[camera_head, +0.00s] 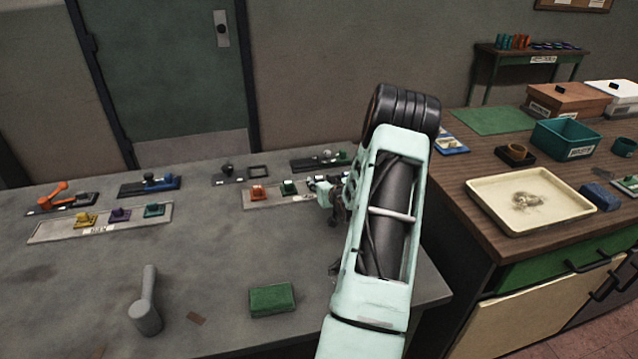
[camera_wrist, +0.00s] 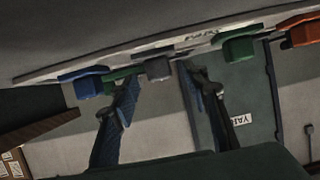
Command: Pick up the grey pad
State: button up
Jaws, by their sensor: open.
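The grey pad (camera_wrist: 158,68) shows in the wrist view, in a row of coloured pads along the pale tray (camera_wrist: 50,74). My gripper (camera_wrist: 163,84) is open, with one finger on each side of the grey pad in that view. I cannot tell whether either finger touches it. In the head view my gripper (camera_head: 330,194) is low at the right end of the pad tray (camera_head: 258,204), where it and my arm hide the grey pad's place.
A green pad (camera_wrist: 238,48), an orange pad (camera_wrist: 303,33) and a blue pad (camera_wrist: 82,83) flank the grey one. Black fixtures (camera_head: 320,161) stand behind the tray.

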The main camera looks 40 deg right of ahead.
jog(key=shift+x, duration=1.4)
jog(key=shift+r, duration=0.1)
grip_shut()
